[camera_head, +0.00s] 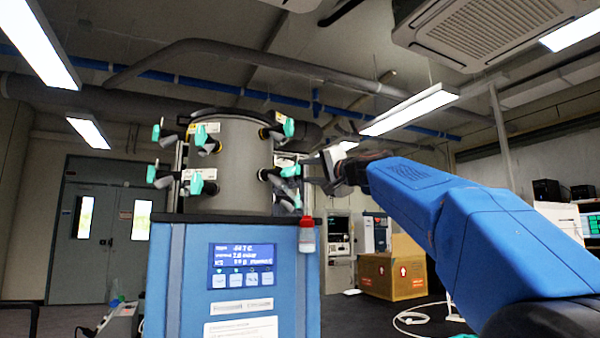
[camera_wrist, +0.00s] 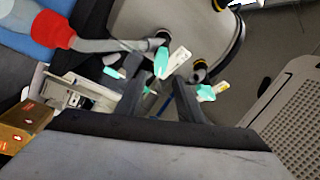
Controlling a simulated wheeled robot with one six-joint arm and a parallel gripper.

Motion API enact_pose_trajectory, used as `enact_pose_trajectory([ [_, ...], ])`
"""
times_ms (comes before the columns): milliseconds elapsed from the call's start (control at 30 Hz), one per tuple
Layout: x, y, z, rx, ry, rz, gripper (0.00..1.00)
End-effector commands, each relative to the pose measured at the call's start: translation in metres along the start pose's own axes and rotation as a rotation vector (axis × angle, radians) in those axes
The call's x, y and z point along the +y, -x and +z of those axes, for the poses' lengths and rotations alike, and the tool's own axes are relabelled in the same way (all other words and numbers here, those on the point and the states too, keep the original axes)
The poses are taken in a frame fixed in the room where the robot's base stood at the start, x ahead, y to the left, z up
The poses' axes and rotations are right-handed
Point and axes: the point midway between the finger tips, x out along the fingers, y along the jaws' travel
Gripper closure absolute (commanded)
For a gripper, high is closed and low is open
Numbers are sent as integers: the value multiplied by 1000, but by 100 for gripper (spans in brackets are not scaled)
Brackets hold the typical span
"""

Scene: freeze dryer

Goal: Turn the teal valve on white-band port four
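The freeze dryer's grey drum (camera_head: 240,165) carries several ports with teal valves, on its left side, front and right side. One teal valve (camera_head: 290,171) is at the drum's right side, close to my gripper (camera_head: 312,170). In the wrist view my gripper (camera_wrist: 160,92) is open, with its two dark fingers apart. A teal valve (camera_wrist: 162,62) with a white label (camera_wrist: 180,59) lies just beyond the fingertips. Another teal valve (camera_wrist: 205,93) with a yellowish label is right of the right finger. I cannot read the port numbers or tell whether the fingers touch a valve.
A flask with a red collar (camera_head: 307,224) hangs at the drum's right side; its red collar (camera_wrist: 52,31) also shows in the wrist view. The blue cabinet (camera_head: 180,280) with a display stands below the drum. A cardboard box (camera_head: 393,275) is behind, at the right.

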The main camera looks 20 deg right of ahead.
Motion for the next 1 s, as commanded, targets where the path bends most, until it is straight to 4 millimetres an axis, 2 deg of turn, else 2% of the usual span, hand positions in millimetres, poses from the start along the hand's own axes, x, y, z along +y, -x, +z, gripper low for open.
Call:
enact_pose_trajectory([
  [33, 0, 12, -1, 3, 1, 0, 66],
  [200, 0, 45, -1, 4, 2, 1, 66],
  [500, 0, 89, -1, 2, 1, 1, 66],
  [700, 1, 102, 0, 1, 0, 0, 66],
  [1000, 0, 104, 0, 0, 0, 0, 66],
])
